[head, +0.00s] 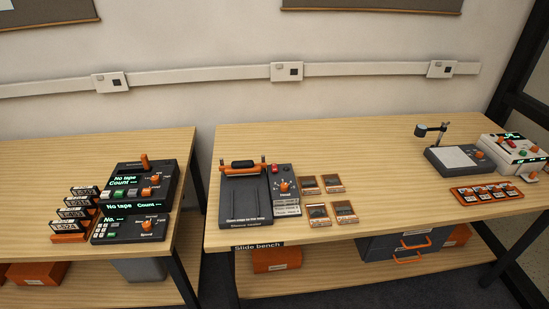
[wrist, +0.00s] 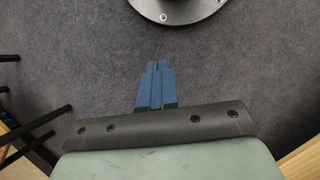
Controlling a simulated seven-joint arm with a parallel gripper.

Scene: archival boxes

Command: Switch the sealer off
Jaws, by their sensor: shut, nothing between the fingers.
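The sealer (head: 244,197) stands at the left end of the slide bench in the head view. It is a dark flat bed with an orange and black bar across its back. Its control panel (head: 285,195) is on the right side, with a red switch (head: 274,170) near the back and an orange knob (head: 284,186) in front of it. The switch's position is too small to tell. My gripper (wrist: 158,65) shows only in the wrist view, its blue fingers shut and empty above the grey floor, away from the sealer.
Several orange-framed slides (head: 317,214) lie just right of the sealer. A grey device with a post (head: 463,158), a white machine (head: 512,152) and an orange rack (head: 487,193) stand farther right. The bench (head: 390,202) is clear between. A left table (head: 60,150) holds tape counters, across a gap.

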